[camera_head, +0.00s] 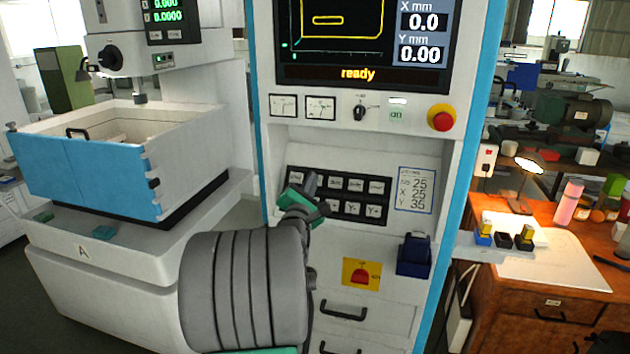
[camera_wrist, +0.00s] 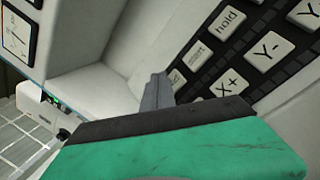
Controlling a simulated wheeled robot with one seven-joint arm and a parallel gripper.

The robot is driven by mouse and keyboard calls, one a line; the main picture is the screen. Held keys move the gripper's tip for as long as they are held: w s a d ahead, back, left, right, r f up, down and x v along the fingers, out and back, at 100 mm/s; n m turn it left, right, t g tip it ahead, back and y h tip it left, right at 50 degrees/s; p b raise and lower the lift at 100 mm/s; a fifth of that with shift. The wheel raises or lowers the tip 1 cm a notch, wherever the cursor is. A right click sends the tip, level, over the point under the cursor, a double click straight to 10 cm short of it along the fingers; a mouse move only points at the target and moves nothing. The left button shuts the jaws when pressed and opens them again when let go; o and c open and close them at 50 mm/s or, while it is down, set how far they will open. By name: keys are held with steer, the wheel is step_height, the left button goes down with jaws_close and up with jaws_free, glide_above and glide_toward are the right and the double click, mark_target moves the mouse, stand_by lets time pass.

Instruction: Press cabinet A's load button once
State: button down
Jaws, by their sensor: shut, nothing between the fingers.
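Cabinet A's control cabinet (camera_head: 275,150) stands in the middle of the head view, beside the machine base marked "A" (camera_head: 82,250). Its black keypad (camera_head: 338,208) carries two rows of white keys. My gripper (camera_head: 311,182) is shut and empty, in front of the keypad's left end, and hides some keys there. In the wrist view the closed fingertips (camera_wrist: 157,80) lie beside small, partly hidden keys. The "hold" key (camera_wrist: 230,19), "X+" key (camera_wrist: 230,83) and "Y-" key (camera_wrist: 268,47) are readable there. I cannot read a load label or tell whether the fingertips touch a key.
The screen (camera_head: 340,40) above reads "ready", X 0.0, Y 0.00. A red emergency stop (camera_head: 441,118) and a small knob (camera_head: 359,112) sit above the keypad. A blue holder (camera_head: 413,256) juts out below right. A wooden desk (camera_head: 520,310) stands at the right.

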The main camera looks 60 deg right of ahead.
steer(key=shift+r, duration=0.1)
steer(key=a+r, duration=0.1)
steer(key=a+p, duration=0.1)
steer(key=a+r, duration=0.1)
steer(key=a, duration=0.1)
steer(key=shift+s+r, duration=0.35)
stand_by(0.5)
